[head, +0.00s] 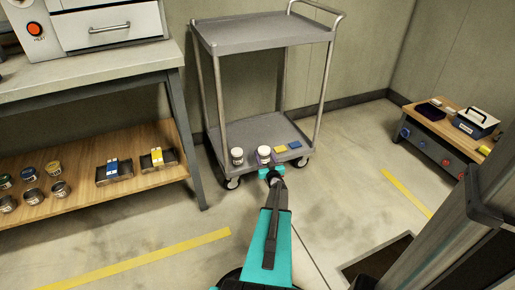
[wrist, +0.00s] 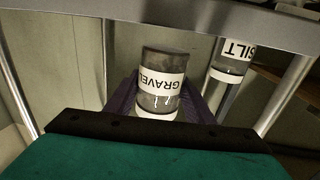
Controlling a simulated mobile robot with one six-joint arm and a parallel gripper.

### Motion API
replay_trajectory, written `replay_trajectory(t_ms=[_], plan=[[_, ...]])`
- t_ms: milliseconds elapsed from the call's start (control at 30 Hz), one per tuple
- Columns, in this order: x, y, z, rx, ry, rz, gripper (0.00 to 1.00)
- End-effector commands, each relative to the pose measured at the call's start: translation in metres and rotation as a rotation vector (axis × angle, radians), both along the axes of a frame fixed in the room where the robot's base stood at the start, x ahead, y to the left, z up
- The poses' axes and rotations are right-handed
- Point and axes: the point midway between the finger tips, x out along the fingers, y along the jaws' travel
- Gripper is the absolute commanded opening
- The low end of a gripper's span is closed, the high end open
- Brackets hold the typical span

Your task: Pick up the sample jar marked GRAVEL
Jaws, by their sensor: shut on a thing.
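The GRAVEL jar (wrist: 160,85) has a clear body, a white label and a white lid, and appears upside down in the wrist view. My gripper (wrist: 158,108) is shut on it, with a dark purple finger on each side. In the head view the gripper (head: 264,161) reaches the front of the cart's lower shelf, and the white-lidded jar (head: 263,151) shows just above it. I cannot tell whether the jar touches the shelf.
The SILT jar (wrist: 230,65) stands close beside it, left in the head view (head: 237,157). The cart's upper shelf (head: 255,35) overhangs.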

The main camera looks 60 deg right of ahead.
Motion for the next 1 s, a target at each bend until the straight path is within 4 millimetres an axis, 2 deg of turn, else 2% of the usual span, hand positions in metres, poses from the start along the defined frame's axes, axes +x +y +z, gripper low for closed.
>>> replay_trajectory(t_ms=[100,333,1000], plan=[[-0.023,0.009,0.006,0.001,-0.002,-0.002,0.17],[-0.045,0.017,0.007,-0.001,-0.001,0.000,0.17],[-0.051,0.019,0.006,-0.001,-0.001,0.000,0.17]])
